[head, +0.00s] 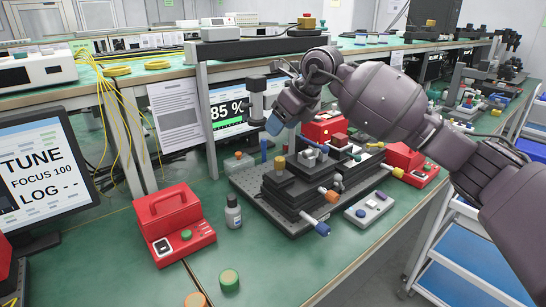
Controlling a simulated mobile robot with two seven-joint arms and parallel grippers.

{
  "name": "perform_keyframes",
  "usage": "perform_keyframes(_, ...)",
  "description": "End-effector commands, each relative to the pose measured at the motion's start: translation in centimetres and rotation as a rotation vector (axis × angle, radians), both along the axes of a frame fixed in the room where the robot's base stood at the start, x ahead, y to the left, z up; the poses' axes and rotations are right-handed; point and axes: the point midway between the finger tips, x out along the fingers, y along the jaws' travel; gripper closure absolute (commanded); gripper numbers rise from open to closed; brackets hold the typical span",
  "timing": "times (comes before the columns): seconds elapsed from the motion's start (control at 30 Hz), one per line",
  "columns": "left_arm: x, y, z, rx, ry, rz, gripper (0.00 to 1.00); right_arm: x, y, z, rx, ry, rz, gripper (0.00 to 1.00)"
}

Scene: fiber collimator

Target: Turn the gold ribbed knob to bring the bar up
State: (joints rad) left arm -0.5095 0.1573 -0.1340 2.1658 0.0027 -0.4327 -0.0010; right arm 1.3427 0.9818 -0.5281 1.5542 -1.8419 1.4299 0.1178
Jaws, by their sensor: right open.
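A gold ribbed knob (280,164) stands on top of the stepped black stage (275,190) in the middle of the bench. A screen (229,108) behind it reads 85 % above a green bar (229,125). My right gripper (276,126) comes in from the right and hangs above and behind the stage, pointing down. It is open and appears apart from the knob, with nothing seen between its fingers. The far side of its jaws is hidden. My left gripper is not in view.
A red box (174,220) and a small bottle (233,212) stand left of the stage. A grey button box (368,208) sits right of it. Orange and blue knobs stick out of the stage's front. A green cap (229,280) lies near the front. A monitor (42,165) stands far left.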

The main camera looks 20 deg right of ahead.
Motion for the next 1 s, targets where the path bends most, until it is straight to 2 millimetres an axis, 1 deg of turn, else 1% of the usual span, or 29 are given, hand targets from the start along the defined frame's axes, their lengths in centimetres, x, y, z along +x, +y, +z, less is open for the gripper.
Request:
perform_keyframes(0.03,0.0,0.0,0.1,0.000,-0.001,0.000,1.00,-0.2,-0.9,-0.3,-0.052,0.022,-0.020,0.43)
perform_keyframes(0.1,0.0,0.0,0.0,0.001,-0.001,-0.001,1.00,-0.5,-1.8,-0.7,-0.105,0.051,-0.038,0.43)
perform_keyframes(0.27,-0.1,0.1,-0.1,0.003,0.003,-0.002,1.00,-1.1,-2.4,-1.3,-0.147,0.097,-0.050,0.43)
perform_keyframes(0.37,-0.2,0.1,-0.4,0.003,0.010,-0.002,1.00,-0.9,-2.3,-2.1,-0.147,0.104,-0.052,0.43)
perform_keyframes(0.47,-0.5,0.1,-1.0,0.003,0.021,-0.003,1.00,-0.5,-2.0,-3.4,-0.146,0.107,-0.051,0.43)
perform_keyframes(0.7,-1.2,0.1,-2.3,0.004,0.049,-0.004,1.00,0.8,-1.2,-7.5,-0.143,0.109,-0.049,0.43)
perform_keyframes(0.87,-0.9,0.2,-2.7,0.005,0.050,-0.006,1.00,1.6,-0.7,-9.6,-0.143,0.106,-0.049,0.43)
perform_keyframes(1.0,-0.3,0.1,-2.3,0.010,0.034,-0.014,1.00,2.0,-0.4,-10.7,-0.144,0.105,-0.050,0.43)
